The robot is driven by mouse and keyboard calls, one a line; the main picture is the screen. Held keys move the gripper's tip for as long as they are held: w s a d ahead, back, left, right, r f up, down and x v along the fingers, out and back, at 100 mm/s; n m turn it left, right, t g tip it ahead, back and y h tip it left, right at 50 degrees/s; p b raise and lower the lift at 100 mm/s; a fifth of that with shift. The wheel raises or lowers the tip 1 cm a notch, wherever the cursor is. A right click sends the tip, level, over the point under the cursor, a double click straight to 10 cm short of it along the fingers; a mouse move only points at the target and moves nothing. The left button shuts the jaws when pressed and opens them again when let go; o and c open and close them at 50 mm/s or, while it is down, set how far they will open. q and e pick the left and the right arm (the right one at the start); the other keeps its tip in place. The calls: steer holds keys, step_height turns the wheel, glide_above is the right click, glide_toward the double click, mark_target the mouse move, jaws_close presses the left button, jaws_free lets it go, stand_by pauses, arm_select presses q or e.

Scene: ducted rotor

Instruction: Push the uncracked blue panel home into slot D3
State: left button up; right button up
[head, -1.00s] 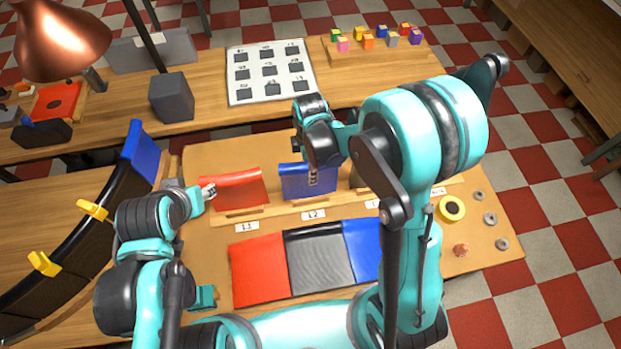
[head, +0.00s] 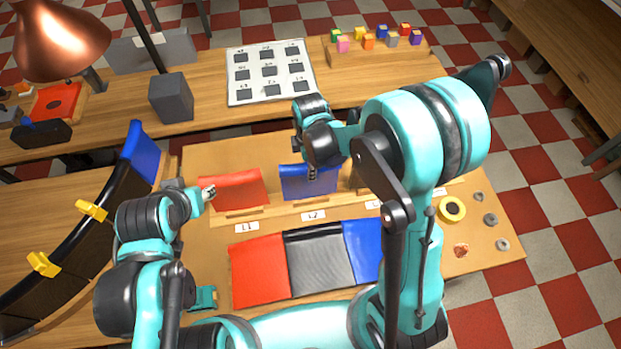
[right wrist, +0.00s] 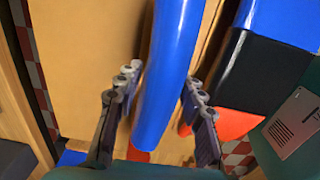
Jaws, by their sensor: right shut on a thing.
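A blue panel (head: 309,184) stands in the rack behind label L2, and I see no crack on its visible face. My right gripper (head: 312,172) is at this panel's top edge. In the right wrist view the blue panel (right wrist: 165,80) lies between the two fingers of my right gripper (right wrist: 160,95), which is shut on it. My left gripper (head: 209,191) is beside the left edge of a red panel (head: 240,190) behind label L1; its jaw opening is too small to tell. A curved black duct (head: 75,235) at the left has a blue section (head: 142,148) at its top. I cannot make out a D3 mark.
Red (head: 260,270), black (head: 318,262) and blue (head: 362,250) panels lie side by side at the table front. Yellow clips (head: 92,211) stick out from the duct. A yellow ring (head: 452,208) and metal rings lie at the right. My right arm hides the rack's right part.

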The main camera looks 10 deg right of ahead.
steer(key=shift+r, duration=0.1)
steer(key=shift+c, duration=0.6)
steer(key=shift+r, duration=0.2)
steer(key=shift+r+p, duration=0.35)
steer(key=shift+r+p, duration=1.65)
steer(key=shift+r, duration=0.75)
